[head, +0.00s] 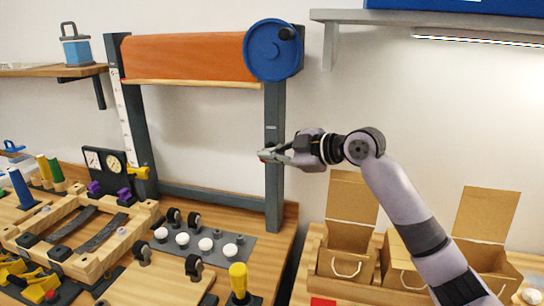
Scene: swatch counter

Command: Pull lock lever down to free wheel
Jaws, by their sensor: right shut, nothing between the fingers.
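The blue wheel (268,55) with a dark knob (287,33) is at the top right of a dark grey frame, at the end of an orange roll (185,57). My right gripper (268,155) comes in from the right. Its fingers are closed in front of the frame's right post (273,195), below the wheel. A small red spot shows at the fingertips; I cannot tell whether it is part of the lock lever, and the lever's position is not clear, as the gripper covers that part of the post. My left gripper is not in view.
A wooden counter below holds a wooden frame (85,262), several white knobs on a grey mat and a yellow-handled tool (238,280). Cardboard boxes (350,220) stand at the right. A grey shelf (345,17) juts out above my right arm.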

